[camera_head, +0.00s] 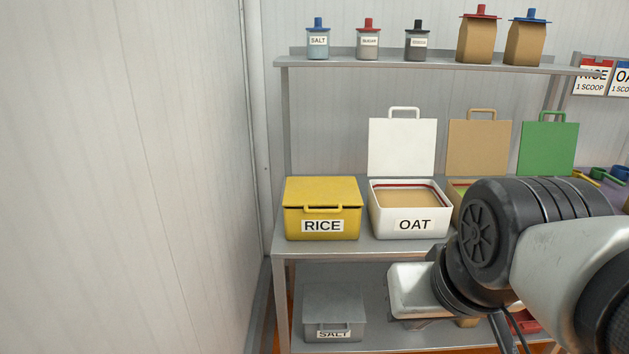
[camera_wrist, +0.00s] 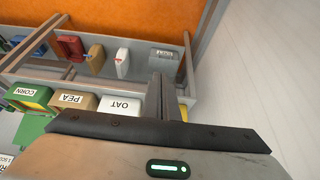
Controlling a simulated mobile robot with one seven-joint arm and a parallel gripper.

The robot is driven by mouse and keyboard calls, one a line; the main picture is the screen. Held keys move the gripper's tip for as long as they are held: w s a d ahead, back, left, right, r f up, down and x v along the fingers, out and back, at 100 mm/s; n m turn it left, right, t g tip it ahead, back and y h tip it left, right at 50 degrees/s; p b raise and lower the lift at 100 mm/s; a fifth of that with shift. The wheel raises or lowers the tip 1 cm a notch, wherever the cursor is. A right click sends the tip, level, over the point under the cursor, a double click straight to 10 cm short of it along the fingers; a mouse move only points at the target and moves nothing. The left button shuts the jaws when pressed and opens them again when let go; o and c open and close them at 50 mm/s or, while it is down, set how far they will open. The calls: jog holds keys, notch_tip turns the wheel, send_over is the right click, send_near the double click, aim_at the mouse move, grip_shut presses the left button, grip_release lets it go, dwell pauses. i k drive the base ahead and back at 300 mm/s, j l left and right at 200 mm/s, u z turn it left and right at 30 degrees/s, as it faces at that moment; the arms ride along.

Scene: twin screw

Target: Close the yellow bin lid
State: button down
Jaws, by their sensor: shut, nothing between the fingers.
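The yellow bin (camera_head: 340,225) labelled RICE stands at the left end of the middle shelf. Its yellow lid (camera_head: 322,188) lies down over the bin, with a thin dark gap along the front under the lid's edge and handle. My gripper (camera_wrist: 168,85) shows in the wrist view with its fingers together and empty. It is beside the white OAT bin in that picture, and a sliver of the yellow bin (camera_wrist: 184,113) shows behind the fingers. In the head view my arm covers the lower right, and the fingertips cannot be made out.
The white OAT bin (camera_head: 411,222) stands right of the yellow bin with its lid (camera_head: 402,148) upright. Tan (camera_head: 478,145) and green (camera_head: 547,147) lids also stand upright. A grey SALT bin (camera_head: 334,305) is on the lower shelf. A wall (camera_head: 130,170) lies left of the shelves.

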aim_at(305, 191)
jog(key=i+l, duration=0.15)
jog(key=i, duration=0.3)
jog(key=i+l, duration=0.15)
jog(key=i, duration=0.25)
jog(key=i+u, duration=0.05)
